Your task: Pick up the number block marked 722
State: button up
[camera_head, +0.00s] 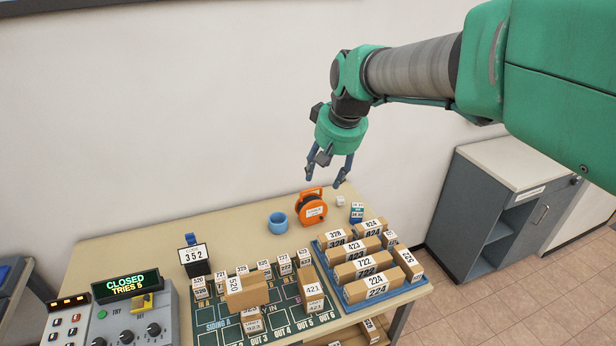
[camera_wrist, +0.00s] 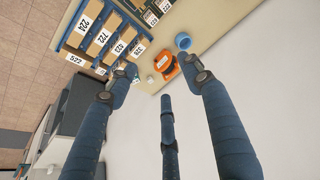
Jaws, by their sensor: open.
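The cardboard-coloured block marked 722 (camera_head: 353,270) lies in the blue tray (camera_head: 417,287) on the right part of the table. It sits between the block marked 423 (camera_head: 350,249) behind it and the block marked 224 (camera_head: 374,287) in front. In the wrist view the 722 block (camera_wrist: 103,36) shows at the upper left. My gripper (camera_head: 328,178) is open and empty. It hangs in the air above the back of the table, behind and well above the tray. Its blue fingers (camera_wrist: 166,100) are spread wide in the wrist view.
An orange reel (camera_head: 311,207) and a blue cup (camera_head: 278,222) stand at the table's back. Blocks marked 520 (camera_head: 246,292) and 423 (camera_head: 311,290) stand on the green board. A control box (camera_head: 130,312) reads CLOSED. A grey cabinet (camera_head: 497,200) stands right of the table.

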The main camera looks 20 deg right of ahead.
jog(key=w+d+f+p, duration=0.1)
jog(key=w+d+f, duration=0.3)
jog(key=w, duration=0.3)
jog(key=w+d+f, duration=0.3)
jog(key=w+d, duration=0.1)
jog(key=w, duration=0.4)
jog(key=w+d+f+p, duration=0.1)
jog(key=w+d+f, duration=0.35)
jog(key=w, duration=0.25)
jog(key=w+d+f, duration=0.6)
jog(key=d+f, duration=0.1)
jog(key=f, duration=0.3)
jog(key=w+d+f+m+g+y+p, duration=0.1)
jog(key=w+d+f, duration=0.5)
jog(key=f, duration=0.5)
jog(key=shift+d, duration=0.9)
jog(key=shift+w, duration=0.1)
send_over(341, 199)
jog(key=s, duration=0.2)
notch_tip(341, 199, down, 8)
jog(key=shift+w+d, duration=0.25)
jog(key=shift+d, duration=0.1)
jog(key=shift+f, duration=0.15)
